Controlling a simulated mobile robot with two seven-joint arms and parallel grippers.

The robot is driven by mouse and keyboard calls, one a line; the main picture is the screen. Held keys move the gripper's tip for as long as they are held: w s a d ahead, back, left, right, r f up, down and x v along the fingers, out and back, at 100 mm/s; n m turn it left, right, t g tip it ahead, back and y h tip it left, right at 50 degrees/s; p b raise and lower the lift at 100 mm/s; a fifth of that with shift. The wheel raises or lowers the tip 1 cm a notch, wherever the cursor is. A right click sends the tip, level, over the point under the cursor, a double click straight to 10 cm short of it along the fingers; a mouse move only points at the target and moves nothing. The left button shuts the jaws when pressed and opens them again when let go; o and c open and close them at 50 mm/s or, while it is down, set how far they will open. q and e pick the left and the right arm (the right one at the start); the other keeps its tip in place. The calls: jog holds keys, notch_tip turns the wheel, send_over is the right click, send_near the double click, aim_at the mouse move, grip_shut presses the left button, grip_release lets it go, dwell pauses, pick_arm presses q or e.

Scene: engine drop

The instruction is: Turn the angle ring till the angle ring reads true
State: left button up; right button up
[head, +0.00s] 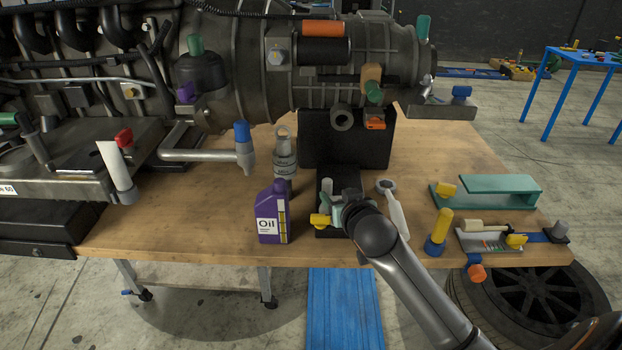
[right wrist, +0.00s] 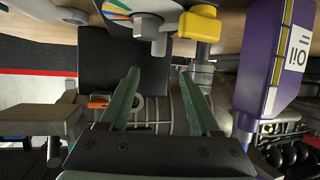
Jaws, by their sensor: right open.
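My right gripper (head: 338,213) is over the small black stand (head: 326,232) near the table's front edge. The stand carries a grey upright post (head: 327,187) and a yellow knob (head: 319,220). In the right wrist view the gripper's two green fingers (right wrist: 160,73) are spread apart with nothing held between them. Past the fingertips there are a grey round piece (right wrist: 146,24) with coloured stripes beside it, and the yellow knob (right wrist: 200,25). I cannot tell for sure which part is the angle ring, and no reading is legible. My left gripper is out of view.
A purple oil bottle (head: 272,212) stands close left of the stand, with a grey cylinder (head: 284,158) behind it. A white-handled tool (head: 397,213) lies to the right. The engine (head: 262,70) overhangs the back. Bare wood (head: 180,225) is clear at front left.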

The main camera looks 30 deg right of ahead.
aim_at(328, 184)
jog(key=x, duration=1.2)
jog(key=shift+w+d, duration=0.1)
jog(key=shift+d, duration=0.05)
grip_shut()
dwell(0.3)
dwell(1.0)
